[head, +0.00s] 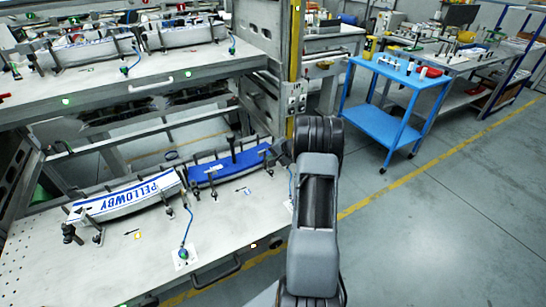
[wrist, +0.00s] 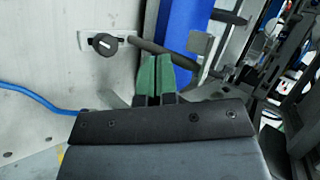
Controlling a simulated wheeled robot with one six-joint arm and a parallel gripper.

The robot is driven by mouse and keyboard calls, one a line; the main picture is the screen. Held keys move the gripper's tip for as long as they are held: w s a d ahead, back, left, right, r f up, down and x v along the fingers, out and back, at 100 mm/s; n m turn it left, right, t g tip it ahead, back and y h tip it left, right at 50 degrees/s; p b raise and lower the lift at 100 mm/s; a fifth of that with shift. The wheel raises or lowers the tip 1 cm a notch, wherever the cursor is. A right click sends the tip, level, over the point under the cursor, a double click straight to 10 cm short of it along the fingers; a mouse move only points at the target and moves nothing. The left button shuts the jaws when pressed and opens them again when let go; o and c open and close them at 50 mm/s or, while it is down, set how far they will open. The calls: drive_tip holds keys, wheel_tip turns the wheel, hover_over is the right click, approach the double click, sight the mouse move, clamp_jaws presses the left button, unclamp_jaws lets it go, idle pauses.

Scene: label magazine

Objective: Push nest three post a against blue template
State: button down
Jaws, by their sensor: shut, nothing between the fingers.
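The blue template (head: 230,166) lies on the lower grey shelf, with small dark posts along its edges. It also shows in the wrist view (wrist: 182,25) as a blue strip above my fingers. My gripper (wrist: 158,66) is shut and empty, its green fingertips together just below a dark rod (wrist: 160,50). I cannot tell which post is post a, nor whether my fingertips touch the rod. In the head view my arm hides the fingertips.
A white curved piece marked PELLOWBY (head: 125,196) lies left of the template. A blue cable (head: 187,232) stands on the shelf front; a blue cable (wrist: 35,97) also shows in the wrist view. A blue cart (head: 395,80) stands right, with open floor before it.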

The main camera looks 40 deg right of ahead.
drive_tip(key=shift+w+a+f+b, duration=0.1)
drive_tip(key=shift+w+f+b, duration=0.15)
drive_tip(key=shift+b, duration=0.65)
drive_tip(key=shift+w+a+r, duration=0.1)
drive_tip(key=shift+a+r, duration=0.05)
drive_tip(key=shift+r, duration=0.05)
drive_tip(key=shift+r, duration=0.2)
drive_tip(key=p+v, duration=0.1)
drive_tip(key=v, duration=0.9)
drive_tip(key=shift+p, duration=0.4)
drive_tip(key=shift+f, duration=0.2)
